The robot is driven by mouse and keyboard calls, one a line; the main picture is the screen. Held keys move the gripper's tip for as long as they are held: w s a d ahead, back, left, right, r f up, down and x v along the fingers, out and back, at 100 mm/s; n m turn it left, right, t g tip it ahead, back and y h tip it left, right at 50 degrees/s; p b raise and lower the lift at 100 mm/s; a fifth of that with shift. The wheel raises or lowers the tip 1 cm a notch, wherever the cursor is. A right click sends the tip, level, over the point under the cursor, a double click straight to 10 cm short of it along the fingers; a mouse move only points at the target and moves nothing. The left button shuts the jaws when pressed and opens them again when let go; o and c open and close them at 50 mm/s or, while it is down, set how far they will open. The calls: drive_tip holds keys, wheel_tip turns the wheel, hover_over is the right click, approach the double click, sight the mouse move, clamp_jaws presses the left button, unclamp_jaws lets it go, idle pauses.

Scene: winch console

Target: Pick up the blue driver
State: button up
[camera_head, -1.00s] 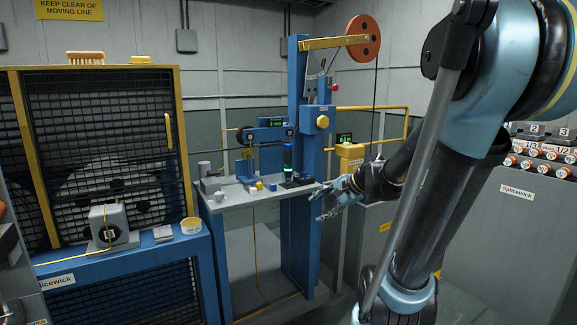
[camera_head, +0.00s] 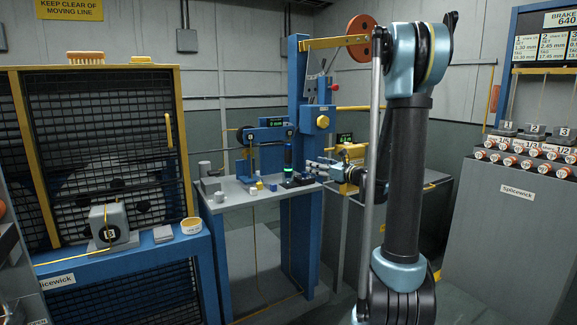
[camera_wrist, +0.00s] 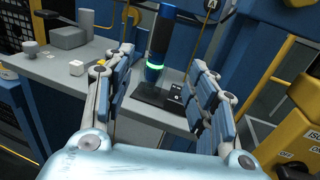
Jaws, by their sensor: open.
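The blue driver (camera_head: 288,158) stands upright on the grey bench in the head view, dark-bodied with a lit green ring. In the wrist view the driver (camera_wrist: 157,48) has a blue top and a blue part near the ring, and its foot is at a black base (camera_wrist: 158,98). My gripper (camera_head: 312,170) is to the right of the driver in the head view, fingers pointing left towards it. In the wrist view my gripper (camera_wrist: 163,62) is open, and the driver appears between its two fingers, farther off. No contact shows.
A blue post (camera_head: 298,100) rises behind the driver. A yellow box (camera_head: 350,155) is close beside my gripper.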

sight(291, 157)
drive_tip(key=x, duration=1.7)
drive_tip(key=shift+w+r, duration=0.1)
drive_tip(key=shift+w, duration=0.15)
drive_tip(key=shift+c, duration=0.2)
clamp_jaws()
